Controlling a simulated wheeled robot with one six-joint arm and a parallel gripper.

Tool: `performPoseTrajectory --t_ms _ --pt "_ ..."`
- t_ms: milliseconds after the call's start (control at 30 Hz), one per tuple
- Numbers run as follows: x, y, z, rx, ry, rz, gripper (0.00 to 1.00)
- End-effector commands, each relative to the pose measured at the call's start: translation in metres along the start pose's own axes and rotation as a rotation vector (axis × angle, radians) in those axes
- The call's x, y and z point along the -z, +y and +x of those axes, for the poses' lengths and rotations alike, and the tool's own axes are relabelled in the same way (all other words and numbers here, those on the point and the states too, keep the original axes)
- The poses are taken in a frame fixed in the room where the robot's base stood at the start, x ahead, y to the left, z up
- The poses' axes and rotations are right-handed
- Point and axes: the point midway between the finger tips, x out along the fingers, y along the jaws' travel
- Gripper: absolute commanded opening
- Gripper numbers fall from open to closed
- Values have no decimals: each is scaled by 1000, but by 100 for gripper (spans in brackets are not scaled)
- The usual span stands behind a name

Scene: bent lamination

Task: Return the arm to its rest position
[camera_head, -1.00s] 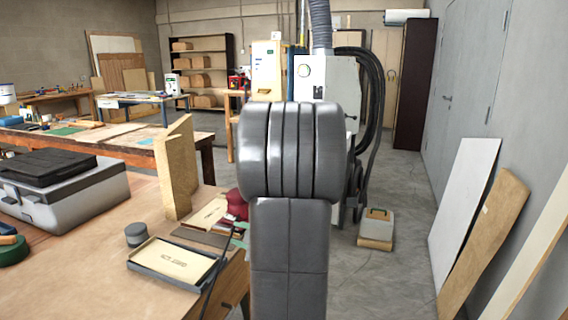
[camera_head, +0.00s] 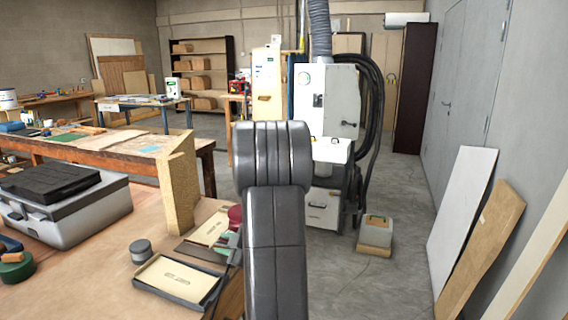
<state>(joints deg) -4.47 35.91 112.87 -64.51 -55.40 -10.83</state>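My arm shows in the head view as a dark grey upright link with a rounded, ribbed joint at its top, in the middle of the picture. It stands at the right edge of the wooden workbench (camera_head: 90,285). My gripper is not in view, so I cannot see its fingers or whether it holds anything.
On the workbench are a grey case (camera_head: 70,215), an upright wooden block (camera_head: 178,185), a shallow tray (camera_head: 182,281) and a small round tin (camera_head: 140,250). A white machine (camera_head: 325,110) stands behind my arm. Boards (camera_head: 483,245) lean on the right wall.

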Motion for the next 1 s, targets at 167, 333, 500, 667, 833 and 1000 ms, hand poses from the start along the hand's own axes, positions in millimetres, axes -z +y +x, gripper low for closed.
performPoseTrajectory --t_ms 167,333,500,667,833,1000 --pt "4 6 -2 30 0 74 30" --pt "3 9 -2 58 -1 143 30" --pt "3 11 -2 84 0 205 30" --pt "2 11 -1 101 1 246 30" --pt "0 11 0 108 1 264 30" --pt "0 11 0 110 1 267 30"
